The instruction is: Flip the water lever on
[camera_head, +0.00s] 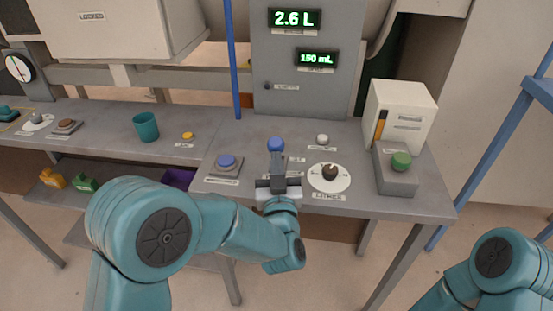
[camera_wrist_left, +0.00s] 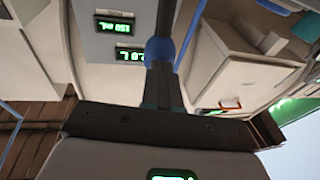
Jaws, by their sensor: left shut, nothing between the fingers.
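The blue-knobbed lever (camera_head: 276,144) stands on the grey table, below the grey panel with green displays. My left gripper (camera_head: 277,175) is shut and empty, with its fingertips at or just in front of the blue knob. In the left wrist view the blue knob (camera_wrist_left: 160,48) shows right beyond the closed fingertips (camera_wrist_left: 161,85). I cannot tell whether they touch. The gripper hides the lever's lower part and most of its label. My right arm shows at the lower right, but its gripper is outside the view.
A blue button (camera_head: 227,161) lies left of the lever. A white knob (camera_head: 322,140) and a round dial (camera_head: 329,177) lie to its right. A teal cup (camera_head: 146,127) stands on the left. The upper display (camera_head: 294,18) reads 2.6 L.

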